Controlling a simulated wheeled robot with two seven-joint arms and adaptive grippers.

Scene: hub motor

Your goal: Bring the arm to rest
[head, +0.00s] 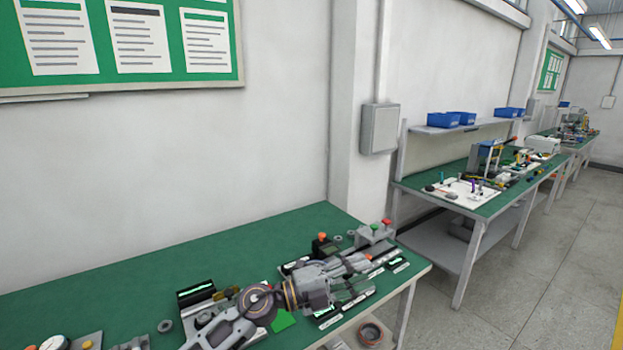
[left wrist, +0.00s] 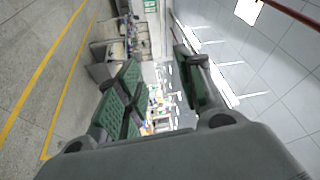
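My left arm comes in from the bottom of the head view, over the green workbench (head: 170,262). My left gripper (head: 362,266) points to the right, near the bench's right end. In the left wrist view the green-padded fingers of this gripper (left wrist: 160,95) stand apart. Nothing shows between them but the distant room. The arm and gripper hide part of the bench top behind them. My right gripper is in neither view.
Small parts and labelled trays lie around the arm on the bench. A grey box with red and green buttons (head: 375,234) stands at its far right corner. A gauge (head: 53,343) is at the lower left. Another workbench (head: 490,205) stands beyond; the floor (head: 540,280) is clear.

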